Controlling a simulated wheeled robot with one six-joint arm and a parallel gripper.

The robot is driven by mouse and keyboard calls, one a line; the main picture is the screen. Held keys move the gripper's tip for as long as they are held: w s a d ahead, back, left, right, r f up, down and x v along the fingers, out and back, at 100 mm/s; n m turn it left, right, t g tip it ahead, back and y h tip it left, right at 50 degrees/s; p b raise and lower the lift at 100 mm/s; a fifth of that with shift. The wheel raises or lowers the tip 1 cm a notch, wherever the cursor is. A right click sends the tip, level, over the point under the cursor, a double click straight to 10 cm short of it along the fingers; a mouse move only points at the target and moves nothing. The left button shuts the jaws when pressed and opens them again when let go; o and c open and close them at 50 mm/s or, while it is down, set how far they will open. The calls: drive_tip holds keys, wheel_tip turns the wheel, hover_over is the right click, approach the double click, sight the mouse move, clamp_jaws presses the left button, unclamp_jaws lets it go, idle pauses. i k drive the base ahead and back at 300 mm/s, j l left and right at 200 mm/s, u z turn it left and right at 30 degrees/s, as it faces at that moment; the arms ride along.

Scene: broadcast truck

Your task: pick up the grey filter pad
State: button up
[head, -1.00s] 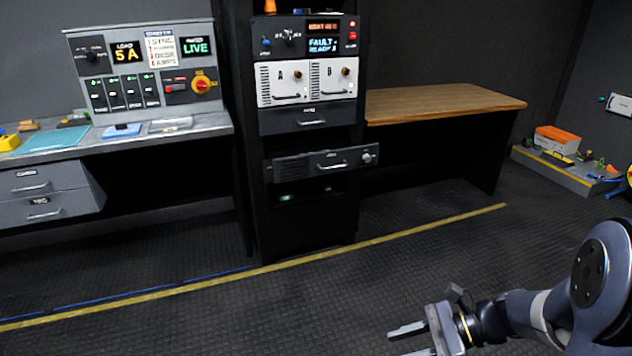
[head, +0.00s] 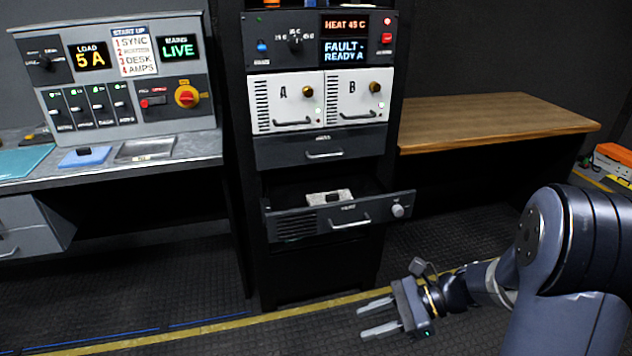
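A small pale grey block with a dark patch (head: 329,198) lies in the open drawer (head: 340,217) low in the rack. A flat grey piece (head: 146,149) lies on the desk at the left, beside a blue pad with a dark grip (head: 84,157). I cannot tell for sure which grey piece is the filter pad. My gripper (head: 361,322) is open and empty, its two fingers apart and pointing left. It is in front of and below the drawer, to its right in the picture, touching nothing.
The rack (head: 320,148) stands in the middle, with the pulled-out drawer front jutting from it. The control desk (head: 185,149) is at left and a bare wooden table (head: 490,118) at right. The floor in front of the rack is clear, with a yellow line.

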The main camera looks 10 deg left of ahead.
sight(345, 195)
drive_tip(key=i+u, duration=0.15)
drive_tip(key=i, duration=0.4)
drive_tip(key=i+l+u, duration=0.15)
drive_tip(key=i, duration=0.4)
drive_tip(key=i+l+u, duration=0.15)
drive_tip(key=i, duration=0.35)
drive_tip(key=i+l, duration=0.3)
drive_tip(key=i+z, duration=0.05)
